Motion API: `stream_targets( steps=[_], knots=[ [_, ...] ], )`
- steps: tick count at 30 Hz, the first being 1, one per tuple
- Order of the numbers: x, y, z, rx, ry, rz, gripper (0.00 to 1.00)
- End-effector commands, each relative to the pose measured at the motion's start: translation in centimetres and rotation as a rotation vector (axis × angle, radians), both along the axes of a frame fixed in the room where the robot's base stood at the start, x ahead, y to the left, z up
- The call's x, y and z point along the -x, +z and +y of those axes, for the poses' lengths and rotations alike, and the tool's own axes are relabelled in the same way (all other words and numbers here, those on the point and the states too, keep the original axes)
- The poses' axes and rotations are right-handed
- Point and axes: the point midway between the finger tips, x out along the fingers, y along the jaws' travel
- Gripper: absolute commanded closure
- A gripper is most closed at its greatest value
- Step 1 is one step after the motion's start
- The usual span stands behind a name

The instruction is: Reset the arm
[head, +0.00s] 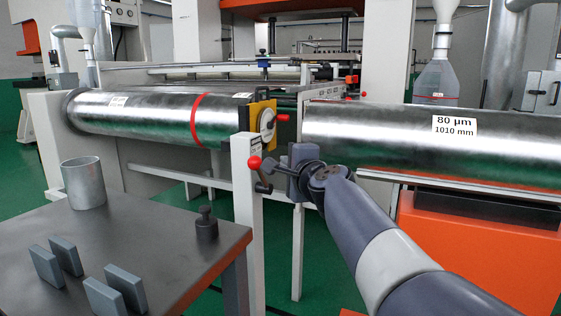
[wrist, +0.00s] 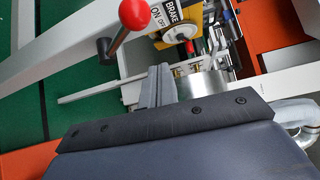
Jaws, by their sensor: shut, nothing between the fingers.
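My arm reaches in from the lower right of the head view. My gripper (head: 276,170) is at its end, near the white post between the two rolls. In the wrist view my gripper's grey fingers (wrist: 154,84) are together and empty. A lever with a red ball knob (head: 254,163) is close to the fingers in the head view. The red knob (wrist: 134,14) shows at the top of the wrist view, apart from the fingers. The fingertips are partly hard to make out in the head view.
A yellow brake panel (head: 262,117) with a dial and red handle is behind the post. The left foil roll (head: 150,115) has a red band. The right roll (head: 380,135) is labelled 80 µm. A grey table (head: 150,225) holds a metal cup (head: 84,184), a small weight (head: 206,225) and several grey blocks.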

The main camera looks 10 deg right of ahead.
Motion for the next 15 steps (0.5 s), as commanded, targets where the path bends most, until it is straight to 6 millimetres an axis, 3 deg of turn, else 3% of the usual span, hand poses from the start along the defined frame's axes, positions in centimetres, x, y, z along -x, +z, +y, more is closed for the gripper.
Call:
stream_targets(
  steps=[6, 15],
  knots=[
    [3.4, -1.8, -0.8, -0.001, -0.003, 0.0, 1.0],
    [5.1, -2.3, -1.2, 0.0, -0.003, 0.0, 1.0]
  ],
)
